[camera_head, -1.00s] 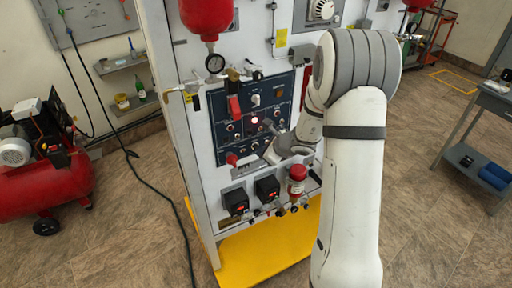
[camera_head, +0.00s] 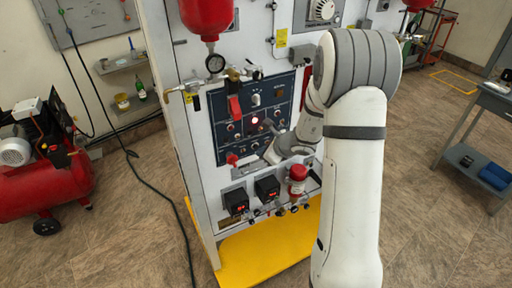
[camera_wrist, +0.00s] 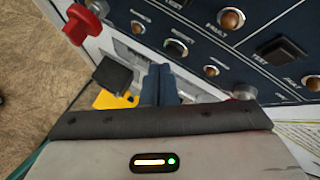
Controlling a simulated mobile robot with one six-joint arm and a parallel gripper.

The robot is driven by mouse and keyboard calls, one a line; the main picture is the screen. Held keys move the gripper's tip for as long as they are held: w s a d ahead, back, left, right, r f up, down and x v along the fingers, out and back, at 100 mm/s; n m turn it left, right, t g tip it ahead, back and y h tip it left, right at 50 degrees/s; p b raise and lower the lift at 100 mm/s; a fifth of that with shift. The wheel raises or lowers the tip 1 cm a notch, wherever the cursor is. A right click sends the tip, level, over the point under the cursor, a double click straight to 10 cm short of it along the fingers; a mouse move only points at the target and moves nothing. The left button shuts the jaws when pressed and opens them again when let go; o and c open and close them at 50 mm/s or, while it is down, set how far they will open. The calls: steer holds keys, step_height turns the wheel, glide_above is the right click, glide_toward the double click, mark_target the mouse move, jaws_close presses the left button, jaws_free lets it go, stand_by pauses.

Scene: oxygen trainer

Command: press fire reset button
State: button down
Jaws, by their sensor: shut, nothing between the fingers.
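The dark blue control panel (camera_head: 223,132) is on the front of the white cabinet. It carries several small buttons and lamps, one lit (camera_head: 254,120). I cannot make out which is the fire reset button. Whether the tips touch the panel cannot be told. In the head view, my arm hides the panel's right part.
A red knob (camera_wrist: 76,24) sticks out left of my fingers. Two black boxes (camera_head: 236,200) and a red-capped cylinder (camera_head: 297,179) are below the panel.

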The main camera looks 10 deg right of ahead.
steer(key=shift+w, duration=0.1)
steer(key=shift+w+a, duration=0.15)
steer(key=shift+w, duration=0.15)
steer(key=shift+w+a, duration=0.1)
steer(key=shift+w, duration=0.25)
stand_by(0.7)
stand_by(0.3)
steer(key=shift+s+d+b, duration=0.2)
steer(key=shift+s+b, duration=0.5)
steer(key=shift+s, duration=0.05)
steer(key=s, duration=0.1)
steer(key=s+d+b, duration=0.1)
steer(key=s, duration=0.1)
steer(key=s+b, duration=0.1)
steer(key=shift+s+d, duration=0.3)
steer(key=shift+s, duration=0.1)
